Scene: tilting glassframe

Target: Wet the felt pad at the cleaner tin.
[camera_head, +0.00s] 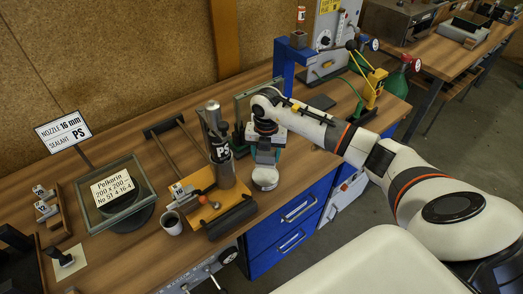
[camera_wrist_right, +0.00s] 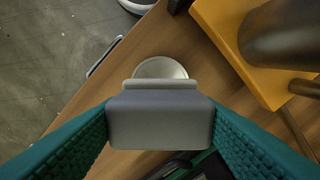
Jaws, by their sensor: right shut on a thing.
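My right gripper (camera_head: 265,157) is above the bench near its front edge, fingers pointing down. In the right wrist view its teal ridged fingers (camera_wrist_right: 160,130) are shut on a grey block (camera_wrist_right: 158,122) with a lighter lip, which appears to be the felt pad's holder. The felt face itself is hidden. A pale round tin (camera_wrist_right: 160,68), apparently the cleaner tin, shows just past the block; in the head view the tin (camera_head: 265,178) is right below the gripper. I cannot tell whether pad and tin touch. My left gripper is not in view.
A framed glass pane (camera_head: 117,188) is further left. A blue post (camera_head: 287,70) stands behind. The bench edge is close by.

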